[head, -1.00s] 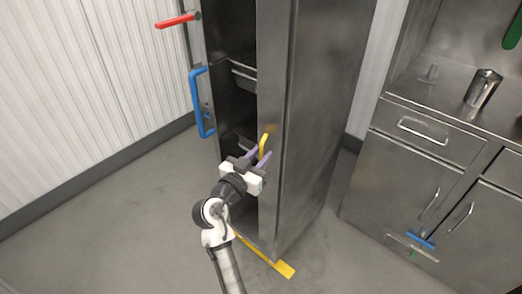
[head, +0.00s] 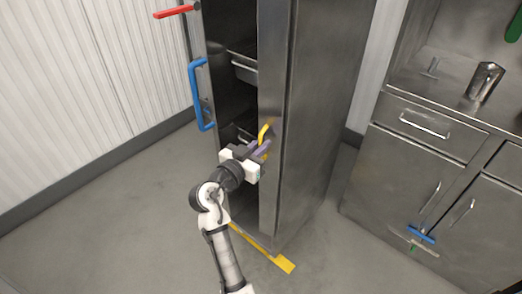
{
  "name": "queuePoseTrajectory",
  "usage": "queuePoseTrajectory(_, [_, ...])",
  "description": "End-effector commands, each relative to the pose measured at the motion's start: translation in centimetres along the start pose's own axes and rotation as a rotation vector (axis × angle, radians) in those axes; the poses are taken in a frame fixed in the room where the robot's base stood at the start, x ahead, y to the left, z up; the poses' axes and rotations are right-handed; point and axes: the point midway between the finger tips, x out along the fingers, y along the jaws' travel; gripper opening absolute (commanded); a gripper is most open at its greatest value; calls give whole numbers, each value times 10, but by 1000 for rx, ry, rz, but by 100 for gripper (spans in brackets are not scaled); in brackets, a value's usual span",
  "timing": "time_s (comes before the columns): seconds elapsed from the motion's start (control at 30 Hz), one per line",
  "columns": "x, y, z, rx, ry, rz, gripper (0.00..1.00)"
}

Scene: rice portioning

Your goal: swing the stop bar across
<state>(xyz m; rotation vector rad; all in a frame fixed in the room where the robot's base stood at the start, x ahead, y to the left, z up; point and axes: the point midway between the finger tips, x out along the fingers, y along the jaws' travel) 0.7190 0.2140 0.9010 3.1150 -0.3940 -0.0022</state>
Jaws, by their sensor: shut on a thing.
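The yellow stop bar (head: 265,132) is on the front edge of the tall steel cabinet (head: 322,120), at the open doorway. My gripper (head: 261,148) is at the bar with its purple fingers shut on it. The fingers and the white gripper body hide the bar's lower part. My arm reaches up to it from the bottom of the head view.
The cabinet door with a blue handle (head: 196,95) and a red lever (head: 173,11) stands open on the left. Trays (head: 243,68) sit inside. A yellow strip (head: 283,262) lies low at the cabinet's foot. A steel counter (head: 400,160) stands right; the floor left is clear.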

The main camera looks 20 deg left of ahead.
Motion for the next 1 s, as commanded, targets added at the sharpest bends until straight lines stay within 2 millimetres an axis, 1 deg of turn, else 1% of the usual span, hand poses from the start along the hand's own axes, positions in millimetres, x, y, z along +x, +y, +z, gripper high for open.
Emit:
queuePoseTrajectory(0.03, [2,-3,5,4,6,28,0])
queuePoseTrajectory(0.43, [10,-13,3,2,2,269,0])
queuePoseTrajectory(0.6, [11,-14,1,2,0,308,0])
queuePoseTrajectory(0.9, [11,-14,0,2,0,308,0])
queuePoseTrajectory(0.93, [11,-14,0,2,0,308,15])
queuePoseTrajectory(1.0, [11,-14,0,2,0,308,24])
